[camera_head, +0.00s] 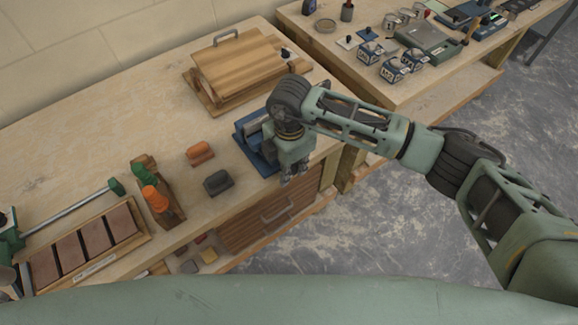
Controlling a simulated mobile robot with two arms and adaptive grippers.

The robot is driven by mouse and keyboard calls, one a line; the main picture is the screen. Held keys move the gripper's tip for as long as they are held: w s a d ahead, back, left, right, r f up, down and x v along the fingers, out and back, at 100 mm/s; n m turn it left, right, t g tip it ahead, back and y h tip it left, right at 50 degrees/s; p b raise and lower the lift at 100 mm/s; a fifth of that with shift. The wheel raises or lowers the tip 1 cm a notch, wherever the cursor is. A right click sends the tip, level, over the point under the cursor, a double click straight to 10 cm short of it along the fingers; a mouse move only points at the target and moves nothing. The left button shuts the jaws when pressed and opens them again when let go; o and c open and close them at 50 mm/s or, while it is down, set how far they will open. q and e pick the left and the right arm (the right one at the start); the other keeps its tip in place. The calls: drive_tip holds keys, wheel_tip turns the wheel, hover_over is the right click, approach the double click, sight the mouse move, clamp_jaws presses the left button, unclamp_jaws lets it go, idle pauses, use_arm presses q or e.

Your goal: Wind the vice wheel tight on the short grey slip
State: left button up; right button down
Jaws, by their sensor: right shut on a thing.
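The blue vice (245,147) sits at the front edge of the wooden bench, partly covered by my right arm. A pale grey piece (257,124) shows at its jaws; I cannot tell whether it is the short grey slip or part of the vice. My right gripper (289,180) points down at the vice's front side, at the bench edge. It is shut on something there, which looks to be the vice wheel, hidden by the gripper. My left gripper is not in view.
A dark grey block (217,182) and an orange block (200,153) lie left of the vice. A wooden board with a handle (238,68) is behind it. A second bench (370,89) is at right.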

drive_tip(key=shift+w+d+f+g+y+b, duration=0.1)
drive_tip(key=shift+d+g+y+b, duration=0.05)
drive_tip(key=shift+g+y+b, duration=1.85)
drive_tip(key=shift+y, duration=0.8)
drive_tip(key=c, duration=1.6)
unclamp_jaws()
drive_tip(key=shift+d, duration=0.1)
drive_tip(key=v, duration=1.2)
drive_tip(key=shift+w, duration=0.15)
